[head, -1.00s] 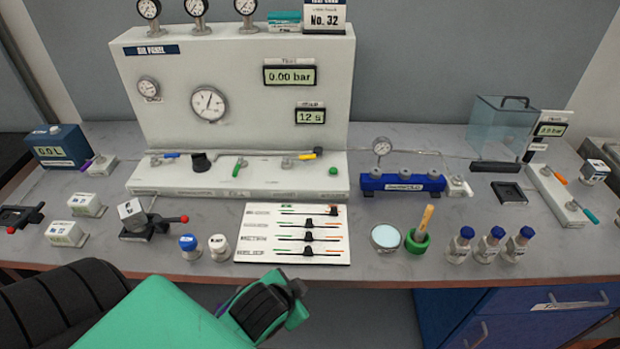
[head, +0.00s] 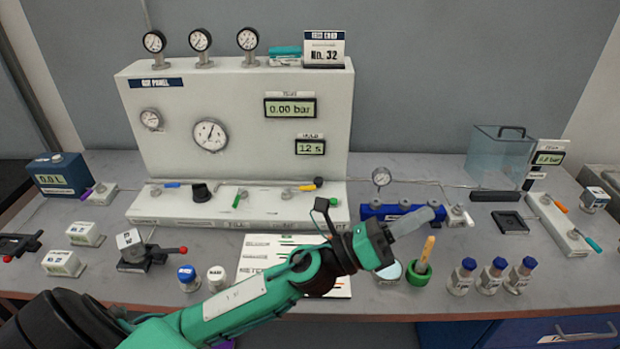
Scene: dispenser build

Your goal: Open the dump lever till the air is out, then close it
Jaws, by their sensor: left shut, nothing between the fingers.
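The white air panel (head: 240,110) carries a row of small levers along its base: a blue one (head: 170,185), a green one (head: 238,200) and a yellow one (head: 302,188). The labels below them are too small to read, so I cannot tell which is the dump lever. The panel's upper display (head: 290,107) reads 0.00 bar. My left gripper (head: 432,211) is shut and empty. It appears in front of the blue manifold (head: 375,211), to the right of the panel levers; I cannot tell whether it touches anything. My right gripper is not in view.
A green cup (head: 418,276) with a wooden stick and several blue-capped bottles (head: 497,268) stand at the front right. My left arm partly covers the white slider card (head: 258,258). A clear tank (head: 500,150) stands at the back right.

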